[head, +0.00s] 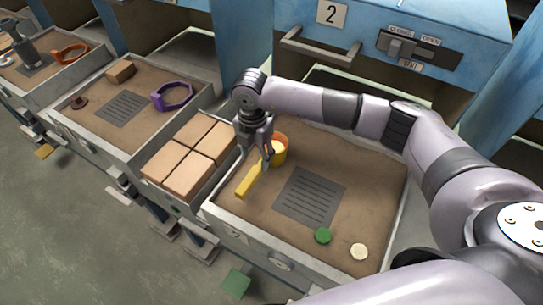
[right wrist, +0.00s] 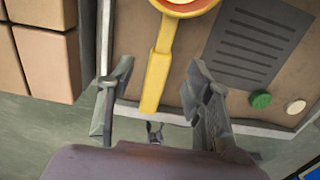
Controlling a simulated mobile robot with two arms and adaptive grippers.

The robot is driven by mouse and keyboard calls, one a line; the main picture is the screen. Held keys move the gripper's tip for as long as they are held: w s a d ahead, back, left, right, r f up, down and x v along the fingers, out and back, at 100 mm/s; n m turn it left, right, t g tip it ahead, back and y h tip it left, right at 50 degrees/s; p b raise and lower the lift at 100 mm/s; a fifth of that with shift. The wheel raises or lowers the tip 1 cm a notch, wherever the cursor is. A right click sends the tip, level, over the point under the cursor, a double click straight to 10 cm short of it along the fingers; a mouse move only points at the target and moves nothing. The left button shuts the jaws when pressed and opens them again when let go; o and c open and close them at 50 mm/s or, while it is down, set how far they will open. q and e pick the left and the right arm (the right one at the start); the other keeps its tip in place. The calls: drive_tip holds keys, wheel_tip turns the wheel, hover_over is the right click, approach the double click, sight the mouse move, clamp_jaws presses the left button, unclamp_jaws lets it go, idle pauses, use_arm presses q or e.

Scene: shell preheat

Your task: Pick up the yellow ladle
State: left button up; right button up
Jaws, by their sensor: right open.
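The yellow ladle (head: 249,181) lies in the sandy tray (head: 345,150) of the station marked 2. Its round bowl is toward the back and its handle points to the front left. My right gripper (head: 256,155) is above it, pointing down, and hides part of the handle and bowl. In the right wrist view, the ladle (right wrist: 156,82) has its handle between the two spread fingers of the gripper (right wrist: 159,75), with a gap on each side. The gripper is open and empty. I cannot tell its exact height above the handle. My left gripper is not in view.
A grey slotted plate (head: 309,197), a green disc (head: 323,236) and a cream disc (head: 359,251) lie in the same tray. Several tan blocks (head: 190,155) sit to the left. A blue cabinet with a metal handle (head: 318,48) stands behind.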

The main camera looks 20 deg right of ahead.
sight(256, 168)
drive_tip(key=shift+s+f, duration=0.15)
drive_tip(key=shift+f, duration=0.35)
wheel_tip(256, 168, down, 5)
drive_tip(key=shift+a+r+p, duration=0.1)
drive_tip(key=shift+r+p, duration=0.1)
drive_tip(key=shift+p, duration=0.5)
clamp_jaws()
drive_tip(key=shift+r, duration=0.1)
